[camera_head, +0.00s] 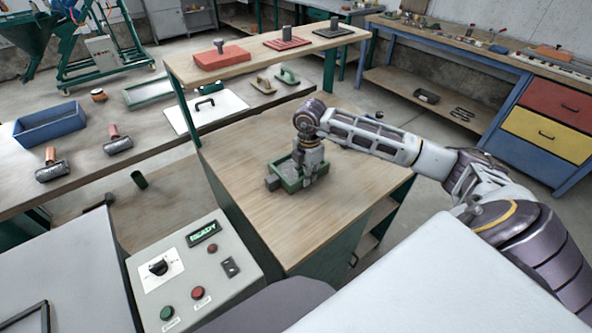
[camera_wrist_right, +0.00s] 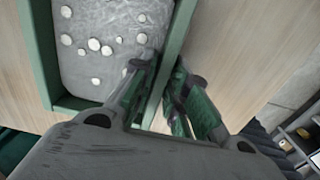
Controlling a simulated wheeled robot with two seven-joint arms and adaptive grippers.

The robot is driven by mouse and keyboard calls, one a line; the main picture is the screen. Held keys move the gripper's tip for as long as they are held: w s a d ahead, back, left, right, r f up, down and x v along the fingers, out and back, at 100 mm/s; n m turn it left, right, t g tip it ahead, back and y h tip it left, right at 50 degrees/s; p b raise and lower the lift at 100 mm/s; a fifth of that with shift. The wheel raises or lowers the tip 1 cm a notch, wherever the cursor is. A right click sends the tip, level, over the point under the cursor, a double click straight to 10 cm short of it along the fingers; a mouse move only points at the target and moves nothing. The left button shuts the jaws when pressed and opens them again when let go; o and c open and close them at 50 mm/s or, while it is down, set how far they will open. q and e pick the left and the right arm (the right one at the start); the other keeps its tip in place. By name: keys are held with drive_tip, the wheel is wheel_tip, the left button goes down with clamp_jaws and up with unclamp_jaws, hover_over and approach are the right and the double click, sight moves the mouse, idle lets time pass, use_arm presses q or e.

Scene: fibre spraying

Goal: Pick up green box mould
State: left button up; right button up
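The green box mould (camera_head: 287,181) sits on the wooden bench top in the head view. It is an open green frame with grey material inside and several pale round spots on the surface. In the right wrist view the mould (camera_wrist_right: 50,60) fills the upper left. My right gripper (camera_head: 305,172) points down at the mould's right side. In the right wrist view my right gripper (camera_wrist_right: 166,75) has one finger inside and one outside the mould's wall. The fingers angle in close together and appear shut on that wall. My left gripper is in neither view.
A control box (camera_head: 192,266) with a READY display stands in front left of the wooden bench (camera_head: 240,178). A blue tray (camera_head: 50,124) and rollers lie on the left table.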

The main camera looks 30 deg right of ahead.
drive_tip(key=shift+f, duration=0.55)
clamp_jaws()
drive_tip(key=shift+w+r, duration=0.1)
drive_tip(key=shift+r, duration=0.05)
